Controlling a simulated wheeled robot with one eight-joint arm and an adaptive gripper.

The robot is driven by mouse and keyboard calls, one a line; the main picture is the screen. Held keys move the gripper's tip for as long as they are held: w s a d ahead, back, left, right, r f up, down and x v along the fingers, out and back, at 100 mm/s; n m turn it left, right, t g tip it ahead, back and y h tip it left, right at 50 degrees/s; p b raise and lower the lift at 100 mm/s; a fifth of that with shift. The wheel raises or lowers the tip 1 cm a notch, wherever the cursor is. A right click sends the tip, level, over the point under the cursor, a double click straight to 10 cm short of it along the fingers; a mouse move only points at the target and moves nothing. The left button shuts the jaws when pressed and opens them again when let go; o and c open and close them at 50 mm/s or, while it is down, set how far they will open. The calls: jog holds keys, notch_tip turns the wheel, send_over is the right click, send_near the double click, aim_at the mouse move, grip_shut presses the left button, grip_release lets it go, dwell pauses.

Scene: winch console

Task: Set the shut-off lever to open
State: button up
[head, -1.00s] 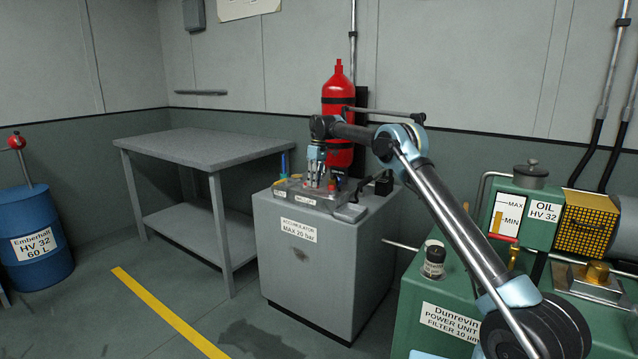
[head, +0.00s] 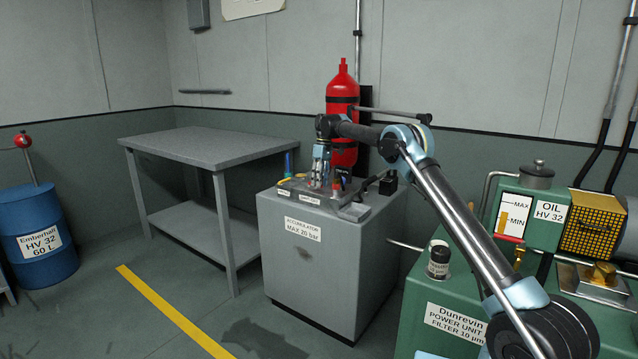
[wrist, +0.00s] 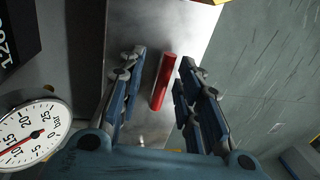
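A red lever handle (wrist: 163,82), which looks like the shut-off lever, lies over a bare metal plate (wrist: 203,22) in the wrist view. My gripper (wrist: 161,62) is open, with one finger on each side of the handle and a gap to both. In the head view my gripper (head: 318,185) points down over the top of the grey accumulator cabinet (head: 305,265), behind its small labels. The handle between the fingers is hard to make out there, so I cannot tell the lever's setting.
A round pressure gauge (wrist: 32,134) is left of the fingers in the wrist view. A red cylinder (head: 342,95) stands behind my gripper. A black box (head: 388,183) is on the cabinet's right. A grey table (head: 210,146) stands left, the green power unit (head: 450,300) right.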

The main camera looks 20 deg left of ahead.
notch_tip(320, 180, up, 7)
jog(key=w, duration=0.2)
dwell(0.6)
jog(key=shift+r, duration=0.15)
dwell(0.3)
